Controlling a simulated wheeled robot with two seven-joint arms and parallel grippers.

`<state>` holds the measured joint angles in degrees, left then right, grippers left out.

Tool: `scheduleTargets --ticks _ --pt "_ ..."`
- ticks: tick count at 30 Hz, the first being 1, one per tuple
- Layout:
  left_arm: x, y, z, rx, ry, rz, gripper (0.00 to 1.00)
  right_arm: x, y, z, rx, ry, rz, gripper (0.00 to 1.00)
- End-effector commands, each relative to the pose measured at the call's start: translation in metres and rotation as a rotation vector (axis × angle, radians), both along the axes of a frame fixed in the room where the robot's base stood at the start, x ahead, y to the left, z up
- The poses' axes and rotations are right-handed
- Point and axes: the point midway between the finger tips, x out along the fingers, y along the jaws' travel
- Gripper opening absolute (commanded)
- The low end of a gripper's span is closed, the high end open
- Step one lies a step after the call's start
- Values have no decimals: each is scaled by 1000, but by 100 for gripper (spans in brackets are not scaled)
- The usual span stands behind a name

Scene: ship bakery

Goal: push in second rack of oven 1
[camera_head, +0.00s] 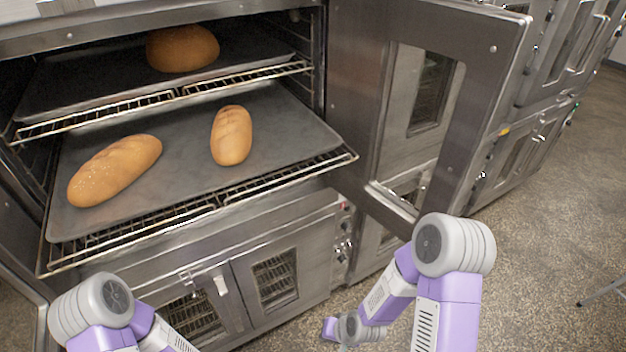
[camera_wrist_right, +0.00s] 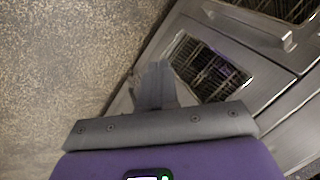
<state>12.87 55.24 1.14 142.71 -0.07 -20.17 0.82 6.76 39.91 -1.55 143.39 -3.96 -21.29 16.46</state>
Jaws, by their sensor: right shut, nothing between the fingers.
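The oven (camera_head: 172,18) is open at the left of the head view. Its lower visible wire rack (camera_head: 222,196) is slid out past the front of the oven and bears a dark tray (camera_head: 185,185) with two loaves, one at the left (camera_head: 115,170) and one at the right (camera_head: 231,135). Above it, another wire rack (camera_head: 160,97) sits farther in, with a tray and one loaf (camera_head: 182,48). My right gripper (camera_wrist_right: 156,82) is shut and empty in the right wrist view, low near the lower oven's doors and apart from the rack. My left gripper is out of view.
The open oven door (camera_head: 360,110) stands to the right of the racks. The lower oven's closed doors (camera_head: 274,280) lie beneath the rack. More ovens (camera_head: 515,150) stand behind at right. The speckled floor (camera_head: 545,235) at right is mostly clear.

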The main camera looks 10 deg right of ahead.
Motion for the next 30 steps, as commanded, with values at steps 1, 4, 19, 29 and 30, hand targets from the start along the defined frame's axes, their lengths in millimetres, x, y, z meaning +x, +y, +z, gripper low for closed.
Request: scheduleTargets --ticks 1,4,19,29,30 --pt "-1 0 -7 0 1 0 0 23 -5 23 8 -82 -56 0" --pt "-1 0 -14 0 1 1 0 56 -13 72 56 -211 -170 0" --pt "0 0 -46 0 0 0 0 79 -35 333 664 -725 -570 0" --pt "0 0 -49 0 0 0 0 56 -45 389 889 -789 -622 0" --pt "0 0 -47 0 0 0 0 57 -45 390 892 -788 -623 0"
